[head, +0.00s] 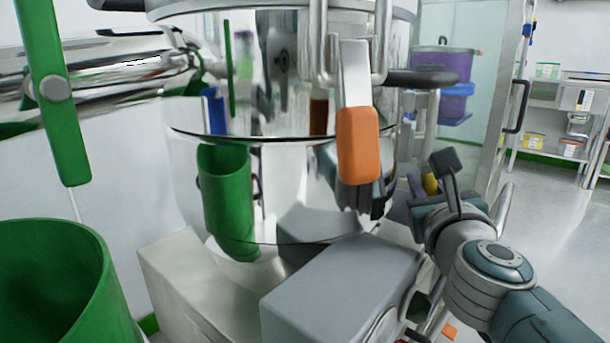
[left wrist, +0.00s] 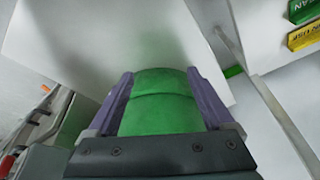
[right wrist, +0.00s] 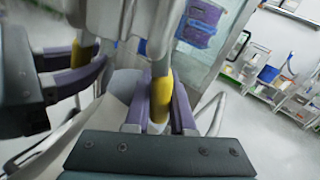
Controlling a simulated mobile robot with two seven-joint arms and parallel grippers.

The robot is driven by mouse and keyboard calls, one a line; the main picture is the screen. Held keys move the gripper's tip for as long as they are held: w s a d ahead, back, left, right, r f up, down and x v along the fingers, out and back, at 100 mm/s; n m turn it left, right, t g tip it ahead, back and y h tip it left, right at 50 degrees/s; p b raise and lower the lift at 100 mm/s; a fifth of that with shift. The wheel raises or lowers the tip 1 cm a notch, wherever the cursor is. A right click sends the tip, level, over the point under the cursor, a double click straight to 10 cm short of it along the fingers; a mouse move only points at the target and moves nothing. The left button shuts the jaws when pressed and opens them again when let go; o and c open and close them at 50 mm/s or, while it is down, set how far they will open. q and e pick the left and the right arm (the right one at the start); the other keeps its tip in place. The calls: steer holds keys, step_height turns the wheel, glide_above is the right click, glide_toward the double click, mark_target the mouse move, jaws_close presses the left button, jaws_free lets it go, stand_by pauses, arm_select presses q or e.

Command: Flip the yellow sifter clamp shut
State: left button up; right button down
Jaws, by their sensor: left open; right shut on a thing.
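The yellow clamp handle (right wrist: 161,95) stands between the purple fingers of my right gripper (right wrist: 158,112) in the right wrist view. The gripper is shut on it. In the head view my right gripper (head: 425,192) is right of the steel sifter (head: 285,190), with only a little of the yellow handle (head: 430,183) showing behind it. My left gripper (left wrist: 168,105) is open in the left wrist view, with a green rounded thing (left wrist: 162,100) between or beyond its fingers; I cannot tell whether they touch. I cannot make out the left gripper in the head view.
An orange-gripped clamp (head: 358,145) hangs at the sifter's front, and a green lever (head: 55,110) at the left. A large green open cylinder (head: 50,280) fills the lower left. A grey box (head: 340,285) stands below the sifter. Shelves (head: 550,155) stand far right beyond open floor.

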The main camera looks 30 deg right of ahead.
steer(key=c, duration=0.8)
jaws_free()
steer(key=shift+o, duration=0.2)
